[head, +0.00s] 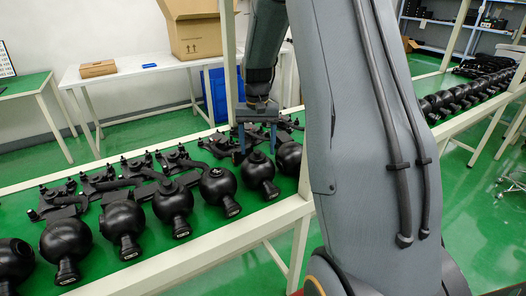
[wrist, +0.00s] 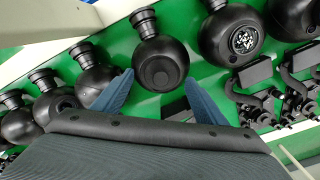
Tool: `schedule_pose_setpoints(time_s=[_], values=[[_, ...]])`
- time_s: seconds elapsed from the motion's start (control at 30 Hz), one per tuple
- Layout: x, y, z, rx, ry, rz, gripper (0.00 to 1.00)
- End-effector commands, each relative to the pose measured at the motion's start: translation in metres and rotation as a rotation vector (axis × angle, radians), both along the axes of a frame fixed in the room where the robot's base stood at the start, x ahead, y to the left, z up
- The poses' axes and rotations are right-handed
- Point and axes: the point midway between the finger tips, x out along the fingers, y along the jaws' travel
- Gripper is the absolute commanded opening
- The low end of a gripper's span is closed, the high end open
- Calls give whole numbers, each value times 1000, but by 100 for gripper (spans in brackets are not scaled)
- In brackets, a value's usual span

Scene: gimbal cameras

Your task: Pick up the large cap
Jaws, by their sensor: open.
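Several black ball-shaped gimbal camera units stand in a row on the green table. In the wrist view, one ball (wrist: 160,48) shows a round, flat black cap-like disc (wrist: 160,76) facing me; I cannot tell for sure that this is the large cap. The ball to its right (wrist: 225,32) has an open round face with white parts inside. My gripper (head: 257,140) is open, pointing down above the row in the head view. In the wrist view its two blue fingers (wrist: 160,79) frame the disc, and nothing is held. Contact cannot be told.
Black bracket parts (head: 100,185) lie behind the balls on the green table (head: 25,200), which has a pale frame rail (head: 190,250) in front. A white table (head: 135,68) with a cardboard box (head: 192,32) stands behind. Neighbouring balls sit close on both sides.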

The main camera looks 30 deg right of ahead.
Motion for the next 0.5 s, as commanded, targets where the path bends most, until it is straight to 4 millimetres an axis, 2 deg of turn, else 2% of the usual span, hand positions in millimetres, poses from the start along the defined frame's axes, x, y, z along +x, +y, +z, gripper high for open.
schedule_pose_setpoints(time_s=[0.1,0.37,0.5], values=[[0,1,-10,1,2,1,66],[0,1,-12,0,-1,1,66],[0,0,-12,0,0,1,42]])
